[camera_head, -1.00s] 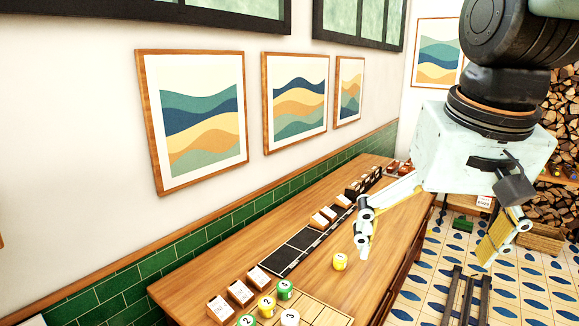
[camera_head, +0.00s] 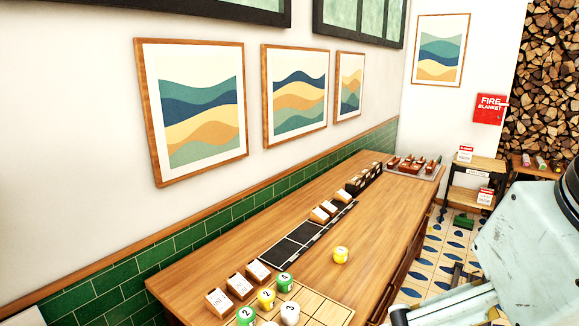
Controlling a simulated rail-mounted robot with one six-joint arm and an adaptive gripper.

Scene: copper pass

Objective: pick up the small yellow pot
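A small yellow pot (camera_head: 341,255) with a white label on its top stands alone on the wooden counter, right of the dark tiles.
A light wooden board (camera_head: 322,309) lies at the near end of the counter (camera_head: 372,228). Dark tiles (camera_head: 284,252) and several wooden card blocks (camera_head: 240,286) line the wall side. A tray (camera_head: 428,173) stands at the far end. The counter around the lone pot is clear.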

